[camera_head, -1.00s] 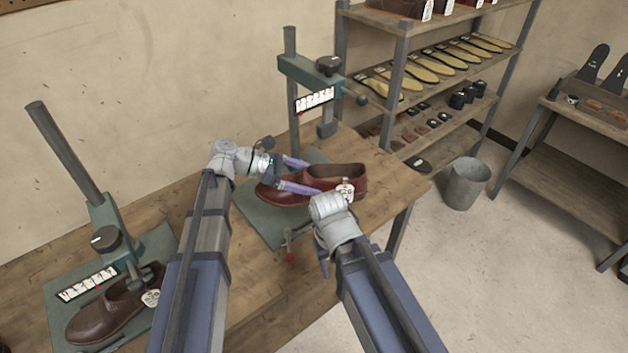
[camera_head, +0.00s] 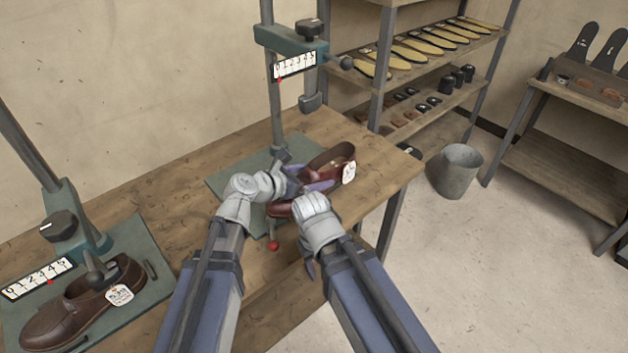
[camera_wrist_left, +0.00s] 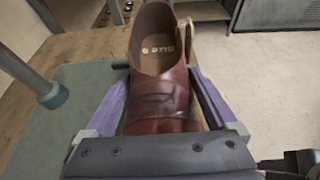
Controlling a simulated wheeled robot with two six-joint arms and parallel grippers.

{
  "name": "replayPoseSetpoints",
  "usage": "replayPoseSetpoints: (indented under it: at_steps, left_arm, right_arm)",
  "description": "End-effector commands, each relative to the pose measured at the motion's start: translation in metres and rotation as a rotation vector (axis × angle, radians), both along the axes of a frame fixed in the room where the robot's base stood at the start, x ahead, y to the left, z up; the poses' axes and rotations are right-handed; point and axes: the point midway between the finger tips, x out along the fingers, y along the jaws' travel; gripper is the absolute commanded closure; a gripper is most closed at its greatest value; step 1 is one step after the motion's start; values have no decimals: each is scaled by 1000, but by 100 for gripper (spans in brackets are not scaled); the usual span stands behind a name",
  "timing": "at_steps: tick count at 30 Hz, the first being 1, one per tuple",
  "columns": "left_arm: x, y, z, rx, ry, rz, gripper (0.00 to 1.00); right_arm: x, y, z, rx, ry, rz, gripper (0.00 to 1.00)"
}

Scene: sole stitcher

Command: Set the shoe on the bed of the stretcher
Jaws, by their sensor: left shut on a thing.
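A dark red-brown shoe (camera_head: 330,161) with a white tag is held between the purple fingers of my left gripper (camera_head: 306,182). In the left wrist view the shoe (camera_wrist_left: 158,95) sits between both fingers, its opening facing up and away. The stretcher (camera_head: 277,100) has a post, a scale and a green bed (camera_head: 222,178) on the bench. The shoe is at the bed's right side, partly beyond its edge in view; its height above is unclear. My right wrist (camera_head: 318,222) is close in front of the shoe; its fingers are mostly hidden.
A second stretcher (camera_head: 68,225) at the left holds a brown tagged shoe (camera_head: 75,305) on its bed. The wooden bench (camera_head: 385,170) is clear to the right. A shelf with insoles (camera_head: 410,55) stands behind, and a grey bin (camera_head: 456,171) is on the floor.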

Motion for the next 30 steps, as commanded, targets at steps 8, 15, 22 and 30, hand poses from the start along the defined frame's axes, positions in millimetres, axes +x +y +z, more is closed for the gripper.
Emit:
replayPoseSetpoints:
  at_steps: [8, 15, 22, 30]
  left_arm:
    - [14, 8, -6, -2, 1, 0, 96]
    - [31, 21, -13, -2, 1, -1, 96]
    - [47, 33, -20, -1, 0, -2, 96]
    - [67, 47, -29, -2, 1, -1, 96]
  right_arm:
    - [0, 0, -6, 0, 0, 0, 50]
    - [0, 0, -13, 0, 0, 0, 50]
    - [0, 0, -21, 0, 0, 0, 50]
    - [0, 0, -29, 0, 0, 0, 50]
